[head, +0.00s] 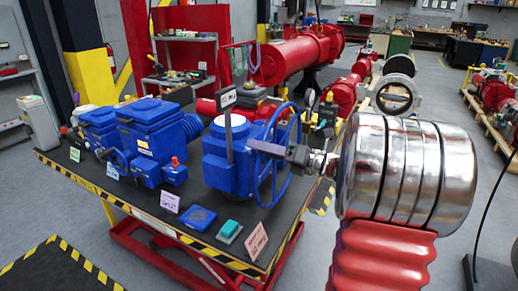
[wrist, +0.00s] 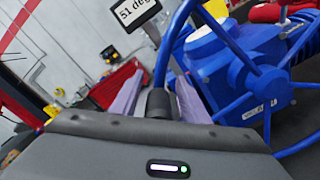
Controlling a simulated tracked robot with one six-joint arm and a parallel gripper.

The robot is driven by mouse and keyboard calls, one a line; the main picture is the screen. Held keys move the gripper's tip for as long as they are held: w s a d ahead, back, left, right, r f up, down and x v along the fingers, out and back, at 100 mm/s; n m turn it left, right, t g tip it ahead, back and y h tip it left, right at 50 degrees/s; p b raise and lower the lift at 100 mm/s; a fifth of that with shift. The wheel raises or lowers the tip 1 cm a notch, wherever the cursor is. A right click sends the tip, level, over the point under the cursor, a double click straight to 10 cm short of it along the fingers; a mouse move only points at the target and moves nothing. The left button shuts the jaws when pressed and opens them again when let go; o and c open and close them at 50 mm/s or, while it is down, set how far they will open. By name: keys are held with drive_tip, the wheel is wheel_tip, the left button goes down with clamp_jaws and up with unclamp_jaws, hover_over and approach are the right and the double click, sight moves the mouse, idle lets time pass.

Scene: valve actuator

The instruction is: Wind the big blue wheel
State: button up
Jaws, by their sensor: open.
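The big blue wheel (head: 298,128) is a spoked handwheel standing upright on the right side of a blue valve actuator (head: 224,158) on the table. In the wrist view the wheel's rim (wrist: 168,45) runs down from the top toward the space between my fingers, with spokes and hub to the right. My gripper (head: 264,149) is at the wheel in the head view, its dark fingers overlapping the rim. In the wrist view my gripper (wrist: 158,97) is open, with pale purple pads on both sides of a dark part. I cannot tell whether a pad touches the rim.
A display reading 51 deg (wrist: 135,10) stands on a post by the actuator; it also shows in the head view (head: 227,98). More blue actuators (head: 150,130) fill the table's left. Red pipework (head: 295,55) stands behind.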

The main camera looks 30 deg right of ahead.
drive_tip(key=v, duration=1.3)
drive_tip(key=shift+w, duration=0.1)
